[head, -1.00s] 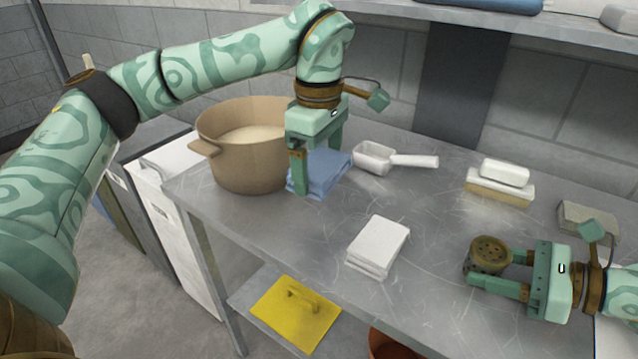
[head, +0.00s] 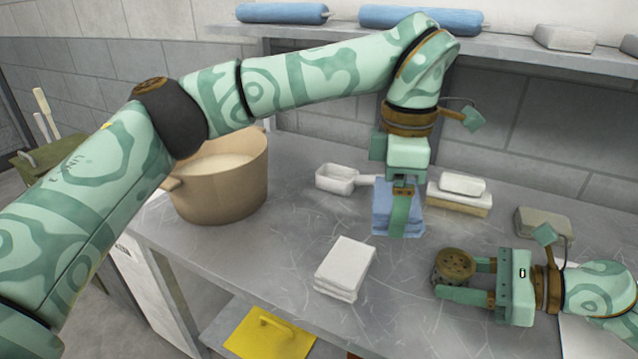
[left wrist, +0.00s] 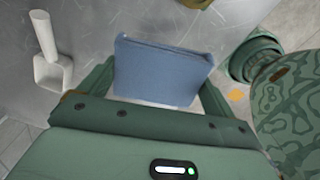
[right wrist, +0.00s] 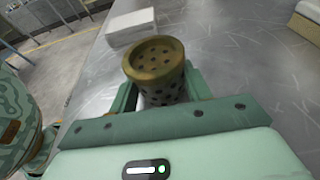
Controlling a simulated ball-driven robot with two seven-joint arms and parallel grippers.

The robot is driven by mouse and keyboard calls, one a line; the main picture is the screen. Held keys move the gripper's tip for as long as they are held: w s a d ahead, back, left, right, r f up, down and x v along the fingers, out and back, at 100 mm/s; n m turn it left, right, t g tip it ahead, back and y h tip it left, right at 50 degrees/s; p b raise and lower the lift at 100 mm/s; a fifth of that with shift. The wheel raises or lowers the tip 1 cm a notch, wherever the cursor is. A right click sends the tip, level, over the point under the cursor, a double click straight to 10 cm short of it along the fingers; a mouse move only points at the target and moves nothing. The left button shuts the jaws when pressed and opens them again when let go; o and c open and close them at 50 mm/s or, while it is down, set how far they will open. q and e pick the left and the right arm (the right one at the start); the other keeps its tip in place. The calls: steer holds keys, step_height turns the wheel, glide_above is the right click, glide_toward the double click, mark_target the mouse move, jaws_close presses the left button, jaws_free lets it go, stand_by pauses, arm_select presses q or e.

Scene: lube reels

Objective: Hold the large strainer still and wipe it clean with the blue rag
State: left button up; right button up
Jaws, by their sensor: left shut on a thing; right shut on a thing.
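The large strainer (head: 455,267) is a brown, perforated cup at the right front of the metal table. My right gripper (head: 440,277) is shut on it from the right; the right wrist view shows the strainer (right wrist: 157,72) upright between the fingers. The folded blue rag (head: 385,208) is in my left gripper (head: 398,215), left of and behind the strainer. The left wrist view shows the rag (left wrist: 160,72) between both fingers. The rag is apart from the strainer in the head view. Part of the rag is hidden behind the left finger.
A tan pot (head: 222,190) stands at the left. A white scoop (head: 335,178), stacked white cloths (head: 344,266), white and cream blocks (head: 460,198) and a grey block (head: 543,224) lie on the table (head: 285,222). The surface between cloths and strainer is clear.

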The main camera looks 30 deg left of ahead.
arm_select(q)
steer(key=d+n, duration=0.1)
steer(key=d, duration=0.6)
steer(key=shift+s+d+f, duration=0.1)
steer(key=shift+s+f, duration=0.15)
steer(key=shift+f, duration=1)
steer(key=shift+s+d+f, duration=0.1)
steer(key=shift+s+f, duration=0.1)
steer(key=shift+f, duration=1)
steer(key=shift+f, duration=0.4)
steer(key=shift+w+a, duration=0.3)
steer(key=shift+w, duration=0.35)
steer(key=shift+s+d, duration=0.3)
steer(key=shift+s, duration=0.4)
steer(key=shift+s+d, duration=0.3)
steer(key=shift+s, duration=0.35)
steer(key=shift+w+a, duration=0.3)
steer(key=shift+w, duration=0.4)
steer(key=shift+w+a, duration=0.3)
steer(key=shift+w, duration=0.4)
stand_by(1.0)
